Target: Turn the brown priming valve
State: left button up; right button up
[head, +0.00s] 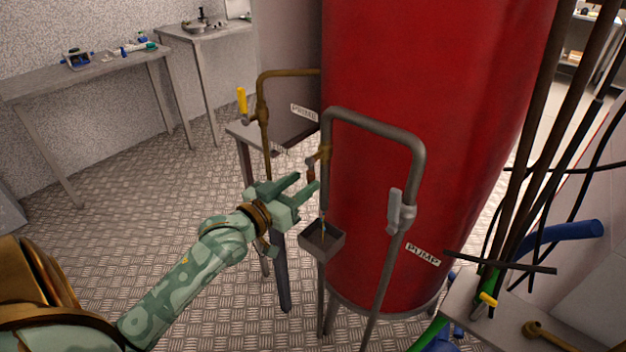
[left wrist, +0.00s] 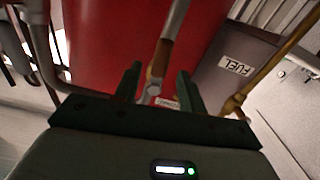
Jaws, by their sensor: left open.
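The brown priming valve (head: 319,154) sits on the thin pipe at the left front of the red tank, with a small brown handle hanging below it. My left gripper (head: 306,182) is open, its fingers pointing toward this valve from just below and left. In the left wrist view the valve (left wrist: 158,62) shows between the two open fingers (left wrist: 160,73), with a pale rounded end toward me. I cannot tell whether a finger touches it. My right gripper is not in view.
The red tank (head: 420,100) stands right behind the valve. A grey bent pipe with a grey lever (head: 401,212) is to the right. A small tray (head: 322,238) is below. A brown pipe with a yellow handle (head: 241,100) is at left. Open floor lies left.

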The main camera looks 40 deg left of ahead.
aim_at(309, 178)
pick_arm(q)
jog(key=shift+w+d+b, duration=0.15)
jog(key=shift+w+b, duration=0.2)
jog(key=shift+w, duration=1.6)
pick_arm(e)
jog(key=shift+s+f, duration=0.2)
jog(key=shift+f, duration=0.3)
